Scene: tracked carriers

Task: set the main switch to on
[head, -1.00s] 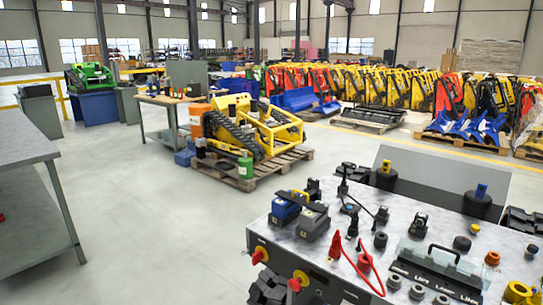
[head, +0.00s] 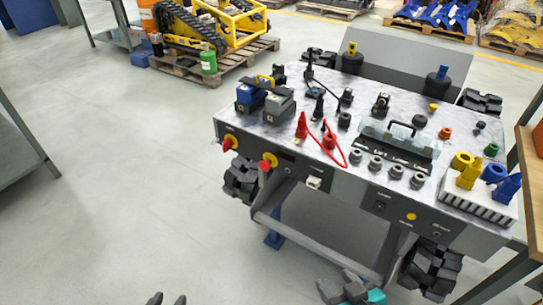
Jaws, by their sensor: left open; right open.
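A grey-topped control bench (head: 235,115) on black tracks stands at the centre right. A dark rocker-like switch (head: 380,205) and a yellow button (head: 411,216) sit further right on the panel. The labels are too small to read, so I cannot tell which control is the main switch or its setting. My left gripper (head: 167,300) is open at the bottom edge, mostly cut off. My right gripper (head: 337,288) is open and empty, below the bench front.
Blue and grey blocks (head: 250,96), a red cable (head: 342,150) and a clear-covered box (head: 395,145) are on the bench top. A white ribbed rack (head: 490,205) and wooden shelf (head: 530,180) stand at right. A grey table (head: 20,150) is at left. Floor between is clear.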

